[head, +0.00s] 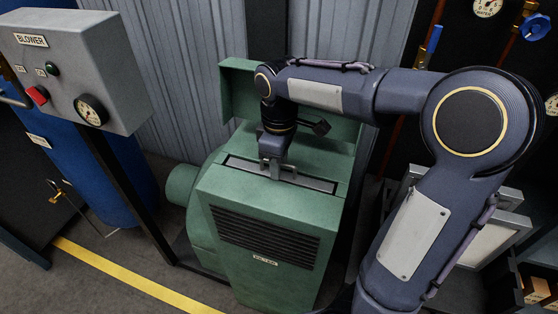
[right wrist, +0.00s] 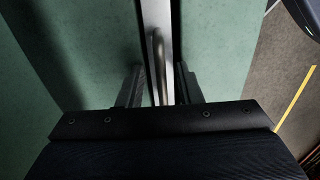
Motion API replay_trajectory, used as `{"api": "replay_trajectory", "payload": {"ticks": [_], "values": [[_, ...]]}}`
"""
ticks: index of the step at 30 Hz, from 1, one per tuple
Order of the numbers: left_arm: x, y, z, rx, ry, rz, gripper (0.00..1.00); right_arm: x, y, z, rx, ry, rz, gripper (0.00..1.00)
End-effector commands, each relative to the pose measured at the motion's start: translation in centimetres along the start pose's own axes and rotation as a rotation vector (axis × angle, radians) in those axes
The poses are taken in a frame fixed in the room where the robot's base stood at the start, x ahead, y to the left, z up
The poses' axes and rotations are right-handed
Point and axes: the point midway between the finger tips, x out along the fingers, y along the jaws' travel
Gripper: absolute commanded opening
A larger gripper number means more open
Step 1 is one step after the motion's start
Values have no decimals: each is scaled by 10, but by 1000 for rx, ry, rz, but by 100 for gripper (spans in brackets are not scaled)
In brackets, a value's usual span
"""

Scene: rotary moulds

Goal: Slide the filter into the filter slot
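The green blower housing (head: 225,195) stands in the middle of the head view, with a long dark filter slot in its top. The filter's grey top edge (head: 315,183) lies in that slot, about level with the housing top; the rest of the filter is hidden. My right gripper (head: 273,170) points down at the middle of this edge. In the right wrist view, the filter's small metal handle (right wrist: 157,60) stands between the fingers of my right gripper (right wrist: 160,85). The fingers are apart, with a visible gap beside the handle. My left gripper is not in view.
A green lid (head: 236,92) stands raised behind the slot. A grey blower control box (head: 100,75) is at the left. Grey framed panels (head: 490,245) stand at the right behind my arm. A yellow line (head: 130,280) crosses the floor.

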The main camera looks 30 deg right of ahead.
Motion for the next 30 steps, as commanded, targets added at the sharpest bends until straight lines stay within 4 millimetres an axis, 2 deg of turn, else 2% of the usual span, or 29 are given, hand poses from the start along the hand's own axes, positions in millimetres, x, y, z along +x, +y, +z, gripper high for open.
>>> {"api": "replay_trajectory", "payload": {"ticks": [1, 4, 13, 17, 24, 30], "values": [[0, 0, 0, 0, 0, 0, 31, 0, 0, 0, 1, 0, 0, 39], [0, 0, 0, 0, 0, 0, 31, 0, 0, 0, 1, -1, 0, 50], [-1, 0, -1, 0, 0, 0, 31, -3, 0, 0, 1, -2, -1, 50], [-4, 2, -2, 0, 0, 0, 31, -19, 0, 0, 1, 0, 1, 50], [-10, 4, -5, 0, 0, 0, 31, -60, 1, 0, 1, 1, 1, 50], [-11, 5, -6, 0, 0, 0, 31, -75, 0, 0, 0, -1, 0, 50]]}}
